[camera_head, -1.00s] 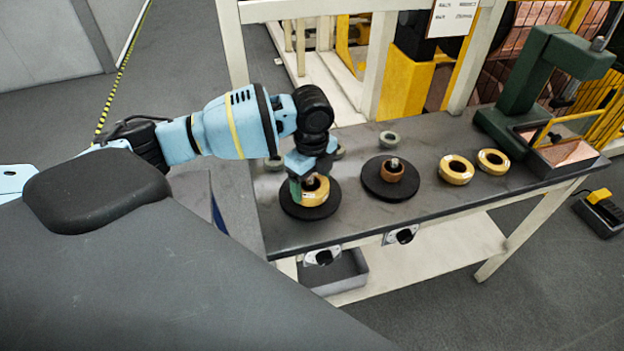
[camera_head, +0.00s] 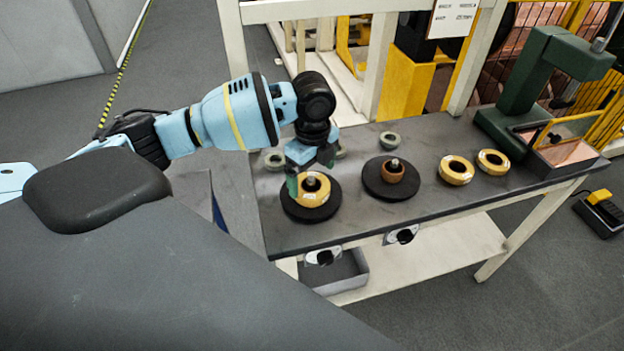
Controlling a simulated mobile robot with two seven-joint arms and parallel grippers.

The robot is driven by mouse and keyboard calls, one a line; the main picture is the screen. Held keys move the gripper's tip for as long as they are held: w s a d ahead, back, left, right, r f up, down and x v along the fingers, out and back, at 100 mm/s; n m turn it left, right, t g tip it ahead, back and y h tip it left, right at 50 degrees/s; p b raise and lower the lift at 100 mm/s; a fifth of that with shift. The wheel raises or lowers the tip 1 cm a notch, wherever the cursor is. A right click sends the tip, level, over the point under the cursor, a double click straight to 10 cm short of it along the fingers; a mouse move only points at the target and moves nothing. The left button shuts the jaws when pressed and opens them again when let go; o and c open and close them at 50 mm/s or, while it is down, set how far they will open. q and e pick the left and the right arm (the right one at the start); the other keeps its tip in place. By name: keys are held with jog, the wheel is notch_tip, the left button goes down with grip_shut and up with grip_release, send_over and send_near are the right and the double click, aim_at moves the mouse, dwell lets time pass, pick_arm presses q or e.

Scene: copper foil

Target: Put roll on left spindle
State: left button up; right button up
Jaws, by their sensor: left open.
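A yellow roll (camera_head: 315,197) lies flat on the left black disc (camera_head: 304,214), around the left spindle (camera_head: 312,183), whose grey top shows through its hole. My left gripper (camera_head: 308,178) is open just above and behind this roll, with one finger at its left side. The other finger is partly hidden by the gripper body, and I cannot tell whether either touches the roll. The right black disc (camera_head: 376,190) has a spindle with a smaller brown roll (camera_head: 391,174) on it. My right gripper is not in view.
Two more yellow rolls, one nearer (camera_head: 455,171) and one farther (camera_head: 493,162), lie right of the discs. A green press (camera_head: 540,85) stands at the table's right end. A grey bin (camera_head: 340,272) sits below the front edge.

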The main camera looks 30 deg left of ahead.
pick_arm(q)
notch_tip(320, 180, up, 9)
jog(key=shift+r+p, duration=0.15)
jog(key=shift+p, duration=0.15)
